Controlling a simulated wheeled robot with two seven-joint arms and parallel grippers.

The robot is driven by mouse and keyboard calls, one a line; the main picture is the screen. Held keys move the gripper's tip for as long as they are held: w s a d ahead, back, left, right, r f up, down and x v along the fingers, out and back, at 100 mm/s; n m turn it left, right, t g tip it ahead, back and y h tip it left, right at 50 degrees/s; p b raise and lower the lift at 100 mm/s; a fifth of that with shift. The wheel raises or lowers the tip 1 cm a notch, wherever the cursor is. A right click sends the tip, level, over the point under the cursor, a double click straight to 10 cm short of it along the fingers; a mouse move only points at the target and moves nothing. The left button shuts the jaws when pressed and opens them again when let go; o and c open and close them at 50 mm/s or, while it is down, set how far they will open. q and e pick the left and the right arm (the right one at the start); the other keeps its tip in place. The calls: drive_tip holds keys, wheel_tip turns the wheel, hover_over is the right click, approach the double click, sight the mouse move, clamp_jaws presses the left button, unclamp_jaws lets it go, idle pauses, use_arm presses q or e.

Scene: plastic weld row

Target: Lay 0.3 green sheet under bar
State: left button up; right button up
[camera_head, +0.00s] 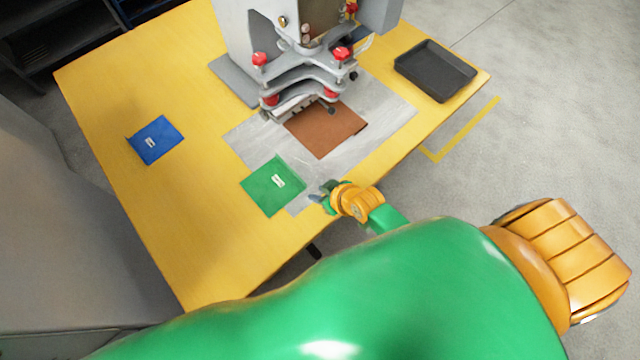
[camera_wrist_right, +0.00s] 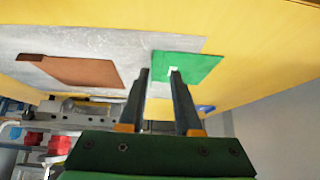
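The green sheet (camera_head: 262,193) with a small white label lies on the table's near part, its right part on the grey mat. It also shows in the right wrist view (camera_wrist_right: 205,63), beyond my fingertips. My right gripper (camera_head: 318,194) is beside the green sheet's right corner in the head view. In the right wrist view its two fingers (camera_wrist_right: 160,74) stand apart with nothing clearly held between them; contact with the sheet cannot be told. The bar (camera_head: 290,106) of the grey press is above the mat, by a brown sheet (camera_head: 325,130). My left gripper is out of view.
A blue sheet (camera_head: 156,139) with a white label lies on the yellow table (camera_head: 195,215) at left. A dark tray (camera_head: 436,70) sits at the back right. The grey press (camera_head: 240,40) with red knobs stands at the back. The table's left part is mostly clear.

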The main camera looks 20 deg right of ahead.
sight(307, 185)
drive_tip(key=shift+w+d+f+t, duration=0.2)
drive_tip(key=shift+w+f, duration=0.1)
drive_tip(key=shift+w, duration=0.15)
drive_tip(key=shift+w+d+f+t, duration=0.2)
drive_tip(key=shift+w+f, duration=0.1)
drive_tip(key=shift+w, duration=0.1)
drive_tip(key=b+x, duration=0.7)
drive_tip(key=shift+s+f+b, duration=0.1)
drive_tip(key=shift+s+b, duration=0.1)
drive_tip(key=shift+b, duration=0.1)
drive_tip(key=shift+w+a+f+b, duration=0.1)
drive_tip(key=shift+w+f+b, duration=0.15)
drive_tip(key=shift+w+b, duration=0.15)
drive_tip(key=shift+s, duration=0.1)
drive_tip(key=shift+c, duration=0.3)
clamp_jaws()
